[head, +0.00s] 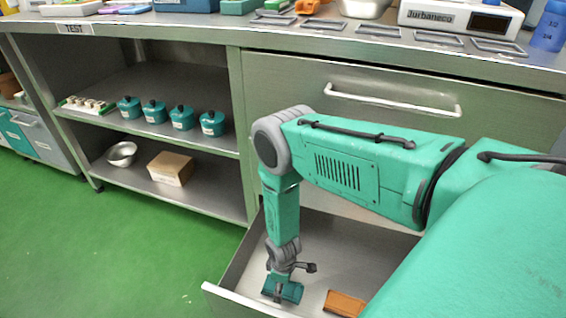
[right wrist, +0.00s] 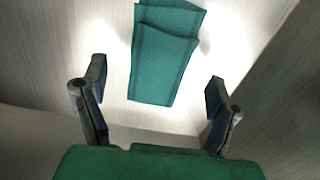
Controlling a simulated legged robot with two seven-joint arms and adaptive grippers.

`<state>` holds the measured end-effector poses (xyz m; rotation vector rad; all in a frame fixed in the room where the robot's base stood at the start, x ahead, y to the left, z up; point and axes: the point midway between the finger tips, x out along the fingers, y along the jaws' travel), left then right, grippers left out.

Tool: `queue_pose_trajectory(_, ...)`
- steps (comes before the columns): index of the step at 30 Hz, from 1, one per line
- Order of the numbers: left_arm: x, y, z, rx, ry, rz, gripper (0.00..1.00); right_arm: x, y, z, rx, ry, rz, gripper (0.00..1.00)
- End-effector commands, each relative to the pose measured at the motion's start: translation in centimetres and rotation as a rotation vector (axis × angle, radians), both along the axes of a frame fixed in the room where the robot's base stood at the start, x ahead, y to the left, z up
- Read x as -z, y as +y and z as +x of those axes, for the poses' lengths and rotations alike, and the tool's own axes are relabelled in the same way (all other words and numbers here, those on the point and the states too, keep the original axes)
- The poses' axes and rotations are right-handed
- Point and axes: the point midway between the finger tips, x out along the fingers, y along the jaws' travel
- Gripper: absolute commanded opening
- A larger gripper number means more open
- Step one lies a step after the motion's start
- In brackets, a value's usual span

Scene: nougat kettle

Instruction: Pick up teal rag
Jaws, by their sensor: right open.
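The teal rag (right wrist: 163,62) lies folded on a light metal surface in the right wrist view. It is at the top middle, beyond and between my fingertips. My right gripper (right wrist: 156,80) is open and empty, with a finger on each side and a clear gap to the rag. In the head view my right gripper (head: 281,291) points down into the open drawer (head: 242,262). I cannot clearly tell the rag from the gripper's teal body there. My left gripper is not in view.
An orange-brown folded cloth (head: 345,303) lies in the drawer to the right of the gripper. The drawer walls surround the gripper. The counter (head: 300,42) with a shut drawer (head: 390,95) is above. Several teal pots (head: 182,118) and a cardboard box (head: 170,168) stand on the left shelves.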

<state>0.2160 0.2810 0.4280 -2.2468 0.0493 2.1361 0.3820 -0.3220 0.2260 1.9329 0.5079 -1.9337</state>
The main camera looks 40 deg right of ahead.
Motion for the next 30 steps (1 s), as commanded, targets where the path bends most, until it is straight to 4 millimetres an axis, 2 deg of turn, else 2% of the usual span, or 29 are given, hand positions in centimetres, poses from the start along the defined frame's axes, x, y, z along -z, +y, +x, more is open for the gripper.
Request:
queue_pose_trajectory(1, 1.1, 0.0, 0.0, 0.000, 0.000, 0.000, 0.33, 1.4, -0.1, 0.0, 0.001, 0.001, 0.000, 0.81)
queue_pose_trajectory(4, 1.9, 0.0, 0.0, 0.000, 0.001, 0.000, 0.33, 2.8, -0.1, 0.0, 0.001, 0.001, 0.000, 0.81)
queue_pose_trajectory(12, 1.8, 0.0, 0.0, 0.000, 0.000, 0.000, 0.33, 3.1, -0.1, 0.1, 0.000, 0.000, 0.000, 0.81)
queue_pose_trajectory(13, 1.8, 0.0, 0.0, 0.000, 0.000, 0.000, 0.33, 3.1, -0.1, 0.1, 0.000, 0.000, 0.000, 0.74)
queue_pose_trajectory(17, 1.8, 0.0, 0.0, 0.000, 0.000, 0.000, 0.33, 3.1, -0.1, 0.1, 0.000, 0.000, 0.000, 0.28)
queue_pose_trajectory(26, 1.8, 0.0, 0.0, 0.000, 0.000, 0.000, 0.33, 3.0, -0.1, 0.1, 0.001, 0.000, 0.000, 0.29)
queue_pose_trajectory(30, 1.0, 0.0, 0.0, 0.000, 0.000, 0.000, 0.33, 1.6, -0.1, 0.1, 0.001, 0.000, 0.000, 0.29)
